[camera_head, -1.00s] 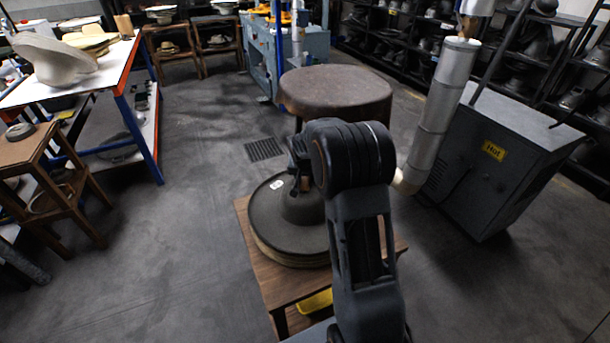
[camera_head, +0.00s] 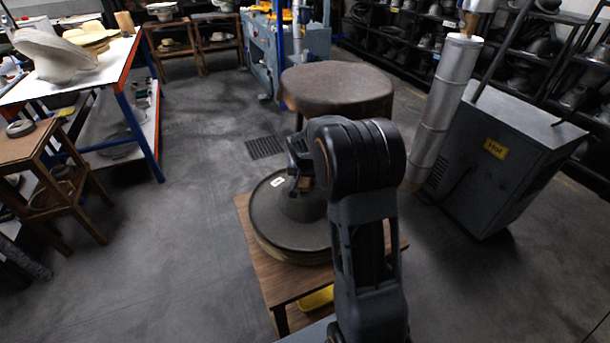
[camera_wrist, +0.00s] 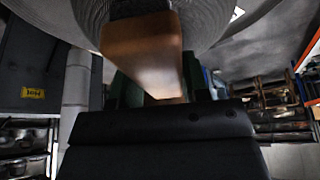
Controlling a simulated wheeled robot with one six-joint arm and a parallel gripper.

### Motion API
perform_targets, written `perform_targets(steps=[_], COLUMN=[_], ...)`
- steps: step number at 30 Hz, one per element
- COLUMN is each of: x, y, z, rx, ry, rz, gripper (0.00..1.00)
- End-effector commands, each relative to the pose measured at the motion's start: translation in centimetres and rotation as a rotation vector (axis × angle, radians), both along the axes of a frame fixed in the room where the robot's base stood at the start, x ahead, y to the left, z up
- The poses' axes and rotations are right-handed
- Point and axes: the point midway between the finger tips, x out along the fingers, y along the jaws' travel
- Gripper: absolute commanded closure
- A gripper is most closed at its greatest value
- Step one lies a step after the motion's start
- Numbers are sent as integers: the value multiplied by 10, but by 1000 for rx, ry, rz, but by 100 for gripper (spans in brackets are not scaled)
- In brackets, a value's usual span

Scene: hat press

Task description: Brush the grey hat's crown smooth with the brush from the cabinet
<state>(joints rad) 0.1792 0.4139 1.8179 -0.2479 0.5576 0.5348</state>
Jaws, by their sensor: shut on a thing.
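The grey hat (camera_head: 270,235), dark and wide-brimmed with a small white tag, lies on the wooden stand in front of me. Its crown is partly hidden behind my arm. My gripper (camera_head: 300,168) points down over the crown, half hidden by my wrist. In the wrist view, my gripper (camera_wrist: 160,88) is shut on the brush (camera_wrist: 145,50), a brown wooden block. The hat's ringed grey surface (camera_wrist: 65,15) fills the top of that view, close to the brush. I cannot tell whether the bristles touch the crown.
The stand (camera_head: 262,285) has a yellow thing on its lower level. A round brown leather-like top (camera_head: 335,88) stands just behind the hat. A grey cabinet marked Hot (camera_head: 490,175) and a silver pipe (camera_head: 445,105) are at right. A white-topped table (camera_head: 100,75) is at left; floor between is clear.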

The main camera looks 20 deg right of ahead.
Motion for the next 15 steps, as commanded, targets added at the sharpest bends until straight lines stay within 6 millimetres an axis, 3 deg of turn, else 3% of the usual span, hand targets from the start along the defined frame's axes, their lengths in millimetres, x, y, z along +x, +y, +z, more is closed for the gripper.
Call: perform_targets(steps=[15], x=[1], y=[0], z=[48], rx=[-1], ry=[-6], rz=[0], gripper=[77])
